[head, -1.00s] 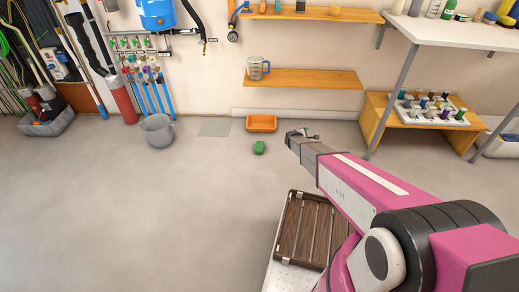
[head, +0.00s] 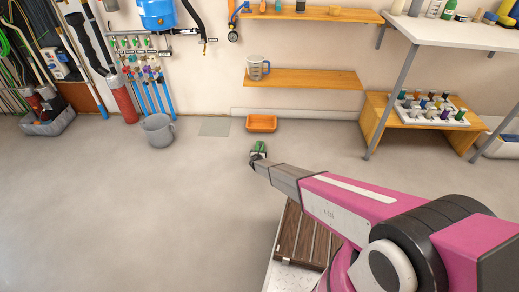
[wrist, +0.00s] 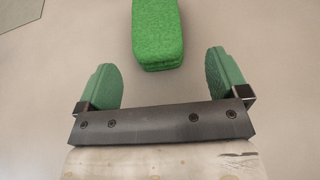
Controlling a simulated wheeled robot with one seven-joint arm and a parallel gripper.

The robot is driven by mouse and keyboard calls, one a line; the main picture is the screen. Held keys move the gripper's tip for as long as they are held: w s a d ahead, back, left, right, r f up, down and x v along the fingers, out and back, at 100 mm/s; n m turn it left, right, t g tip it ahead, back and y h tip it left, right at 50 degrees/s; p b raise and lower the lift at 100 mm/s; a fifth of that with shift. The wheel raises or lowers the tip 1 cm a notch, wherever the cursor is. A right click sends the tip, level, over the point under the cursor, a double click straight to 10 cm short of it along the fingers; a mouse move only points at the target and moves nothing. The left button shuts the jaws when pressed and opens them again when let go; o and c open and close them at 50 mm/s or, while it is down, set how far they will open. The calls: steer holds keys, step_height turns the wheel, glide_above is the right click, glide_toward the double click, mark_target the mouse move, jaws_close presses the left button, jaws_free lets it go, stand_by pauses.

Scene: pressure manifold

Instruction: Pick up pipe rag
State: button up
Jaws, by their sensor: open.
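The pipe rag appears to be the green, rough-textured block (head: 261,145) on the grey floor, in front of the orange tray. In the wrist view the rag (wrist: 158,35) lies at the top centre, running out of frame. My gripper (wrist: 163,75) is open and empty, its two green-padded fingers spread wider than the rag. The rag lies just beyond the fingertips, roughly centred between them, with no contact visible. In the head view my gripper (head: 258,155) partly covers the rag's near side.
An orange tray (head: 261,123) sits on the floor by the wall behind the rag. A grey bucket (head: 157,130) stands to the left. A slatted wooden platform (head: 302,240) lies under my arm. The floor at left and centre is clear.

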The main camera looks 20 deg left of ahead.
steer(key=shift+x, duration=3.1)
steer(key=shift+s+a+r, duration=0.1)
steer(key=shift+a, duration=0.05)
steer(key=c, duration=1)
